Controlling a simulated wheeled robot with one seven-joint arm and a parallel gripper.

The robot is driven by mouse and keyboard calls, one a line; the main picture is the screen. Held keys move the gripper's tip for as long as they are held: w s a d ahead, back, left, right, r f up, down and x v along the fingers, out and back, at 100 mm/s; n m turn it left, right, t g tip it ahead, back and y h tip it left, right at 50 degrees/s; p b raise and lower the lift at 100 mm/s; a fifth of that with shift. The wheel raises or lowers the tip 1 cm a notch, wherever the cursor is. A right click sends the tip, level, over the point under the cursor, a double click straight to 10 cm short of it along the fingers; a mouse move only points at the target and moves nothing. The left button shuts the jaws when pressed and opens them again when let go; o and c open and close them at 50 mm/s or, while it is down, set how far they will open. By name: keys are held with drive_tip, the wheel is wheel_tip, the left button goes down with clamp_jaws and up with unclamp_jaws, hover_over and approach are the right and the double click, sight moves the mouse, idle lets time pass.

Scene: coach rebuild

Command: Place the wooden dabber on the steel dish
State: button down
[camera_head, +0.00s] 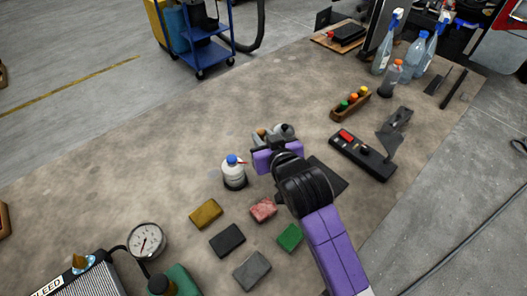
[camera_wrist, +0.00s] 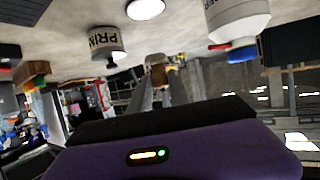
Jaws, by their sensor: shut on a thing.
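My gripper (camera_head: 268,139) is above the middle of the workbench in the head view, its purple body partly hiding what lies beyond it. In the wrist view, the grey fingers (camera_wrist: 160,92) are closed around the wooden dabber (camera_wrist: 156,70), a small brown piece with a paler end. Its tan tip (camera_head: 262,132) also seems to show just past the gripper in the head view. A bright round shape (camera_wrist: 146,9) at the top of the wrist view may be the steel dish. I cannot tell the dish clearly in the head view.
A white bottle with a blue cap (camera_head: 234,174) stands close left of my gripper. A can marked PRIM (camera_wrist: 106,42) shows in the wrist view. Several coloured blocks lie nearer, including a yellow one (camera_head: 206,214). A black tray (camera_head: 362,155) lies right. The bench's far left is clear.

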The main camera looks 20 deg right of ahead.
drive_tip(key=shift+f, duration=3.25)
drive_tip(key=c, duration=1.2)
unclamp_jaws()
drive_tip(key=shift+f, duration=0.15)
drive_tip(key=shift+r, duration=0.3)
drive_tip(key=b+v, duration=0.1)
drive_tip(key=v, duration=1.1)
